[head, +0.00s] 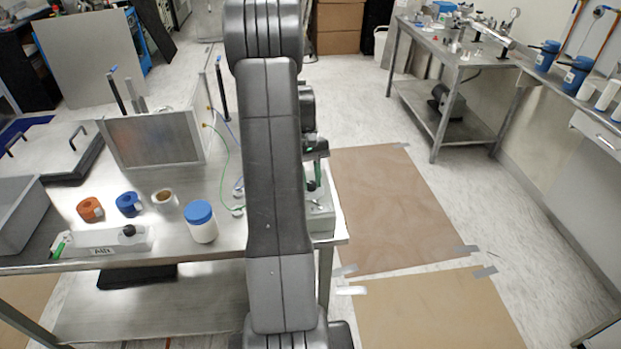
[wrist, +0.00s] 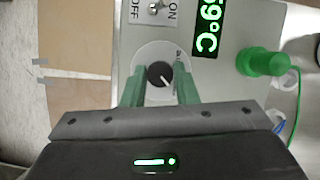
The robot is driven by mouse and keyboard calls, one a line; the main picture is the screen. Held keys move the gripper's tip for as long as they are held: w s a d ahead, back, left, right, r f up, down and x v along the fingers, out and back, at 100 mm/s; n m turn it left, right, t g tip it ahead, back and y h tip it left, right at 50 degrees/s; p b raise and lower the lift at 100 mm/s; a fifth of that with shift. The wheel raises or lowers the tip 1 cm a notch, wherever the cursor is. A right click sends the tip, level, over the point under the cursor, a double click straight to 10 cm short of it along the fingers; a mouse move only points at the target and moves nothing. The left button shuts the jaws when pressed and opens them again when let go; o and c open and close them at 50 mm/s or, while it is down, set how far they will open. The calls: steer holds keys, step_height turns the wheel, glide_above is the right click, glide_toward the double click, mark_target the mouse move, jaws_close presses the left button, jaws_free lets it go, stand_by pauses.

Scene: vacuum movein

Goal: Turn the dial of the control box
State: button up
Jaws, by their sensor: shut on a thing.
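The control box (wrist: 225,85) has a grey face in the wrist view. Its black dial (wrist: 158,75) with a white pointer line sits on a pale round plate. My gripper (wrist: 160,80) is shut on the dial, with one green finger on each side; the fingers partly cover the plate. A display (wrist: 207,30) shows green digits ending in 9°C, its top cut off by the frame. In the head view the control box (head: 320,218) stands at the table's right end, mostly hidden behind my arm.
A toggle switch (wrist: 157,8) marked OFF and ON is near the dial. A green connector (wrist: 264,62) with a cable sticks up from the box. A blue-lidded jar (head: 201,226) and tape rolls (head: 90,209) stand on the table, left of my arm. Brown floor sheets (head: 390,210) lie right.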

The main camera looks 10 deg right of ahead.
steer(key=o, duration=1)
steer(key=d+b+v, duration=0.1)
steer(key=v, duration=1.2)
steer(key=shift+a+r, duration=0.45)
steer(key=shift+a, duration=0.05)
steer(key=p+x, duration=0.1)
steer(key=x, duration=1.3)
steer(key=shift+w, duration=0.15)
